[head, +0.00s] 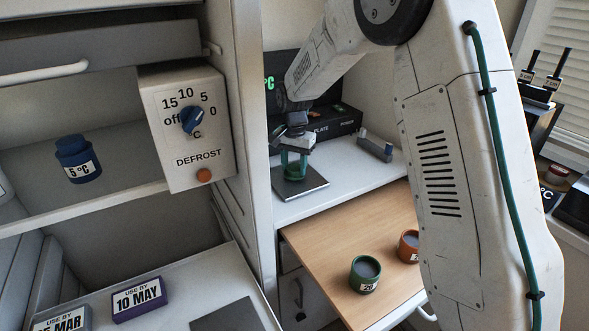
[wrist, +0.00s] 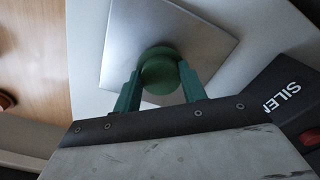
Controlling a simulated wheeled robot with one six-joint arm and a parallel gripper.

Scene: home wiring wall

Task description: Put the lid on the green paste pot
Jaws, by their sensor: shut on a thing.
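The green paste pot (head: 366,275) stands upright and open on a wooden board, with grey paste in it and a white label on its front. My gripper (head: 293,170) is over a square metal plate (head: 313,187) on the white counter, behind and left of the pot. In the wrist view, its green fingers (wrist: 160,88) are shut on a round green piece, which looks like the lid (wrist: 160,70). The lid is over the metal plate (wrist: 122,45); I cannot tell whether it touches it. In the head view the fingers mostly hide the lid.
An orange pot (head: 408,246) stands beside the green pot, partly hidden by my arm. A black box (head: 336,122) is behind the plate, and a small grey block (head: 374,147) is to its right. A cabinet panel (head: 245,130) rises at left. The wooden board (head: 335,235) has free room.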

